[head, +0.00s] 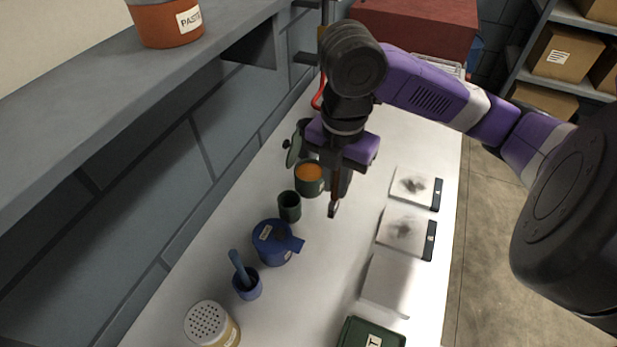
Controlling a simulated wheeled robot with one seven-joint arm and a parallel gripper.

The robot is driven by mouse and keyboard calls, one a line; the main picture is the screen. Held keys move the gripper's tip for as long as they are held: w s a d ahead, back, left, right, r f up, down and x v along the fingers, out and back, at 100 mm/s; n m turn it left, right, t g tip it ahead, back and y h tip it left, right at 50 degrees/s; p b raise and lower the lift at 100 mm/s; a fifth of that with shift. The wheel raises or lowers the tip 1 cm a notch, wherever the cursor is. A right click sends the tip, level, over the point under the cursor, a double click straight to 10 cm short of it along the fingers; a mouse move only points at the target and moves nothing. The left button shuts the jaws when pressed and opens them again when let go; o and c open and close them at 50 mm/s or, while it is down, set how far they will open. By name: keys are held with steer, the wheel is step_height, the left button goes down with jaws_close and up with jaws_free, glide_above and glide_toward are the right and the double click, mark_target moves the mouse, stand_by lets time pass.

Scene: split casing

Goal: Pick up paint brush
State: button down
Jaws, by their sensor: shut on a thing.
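My gripper (340,182) points down above the white table, near its middle. It is shut on the paint brush (333,207), a thin brown stick with a small dark and pale end hanging below the fingers. The upper part of the brush is hidden by the fingers. From this view I cannot tell how far the brush's low end is above the table.
Left of my gripper are a green pot with orange contents (309,177), a dark green cup (289,206), a blue lidded pot (275,243), a blue mortar (247,285) and a shaker (209,322). White sheets (405,232) lie right. A shelf (120,75) overhangs the left.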

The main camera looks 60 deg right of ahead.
steer(key=s+p, duration=0.7)
steer(key=p, duration=0.1)
steer(key=shift+s+d, duration=0.15)
steer(key=shift+s, duration=0.15)
steer(key=c, duration=1.9)
jaws_free()
steer(key=shift+c, duration=0.2)
jaws_close()
stand_by(0.8)
